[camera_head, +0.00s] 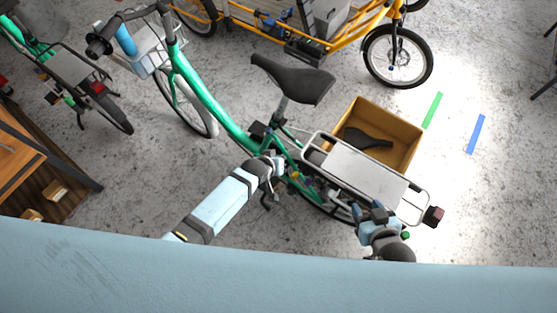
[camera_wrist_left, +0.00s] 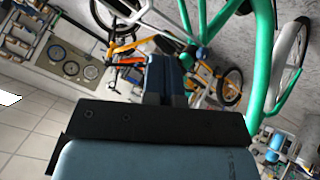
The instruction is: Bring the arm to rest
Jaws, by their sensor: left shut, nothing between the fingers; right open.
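My left arm (camera_head: 222,208) reaches in from the lower left, its end beside the green bike's frame below the saddle. My left gripper (camera_wrist_left: 165,68) shows in the left wrist view with its blue fingers together and nothing between them. In the head view its fingers are hard to make out against the bike. My right gripper (camera_head: 371,210) is open and empty at the near edge of the bike's rear rack (camera_head: 365,176). I cannot tell whether it touches the rack.
The green bike (camera_head: 213,105) stands in front of me, its black saddle (camera_head: 292,80) near my left arm. Behind its rack, an open cardboard box (camera_head: 403,122) holds a dark saddle (camera_head: 367,139). A yellow cargo bike (camera_head: 345,40) stands behind. A wooden shelf (camera_head: 30,165) is at left.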

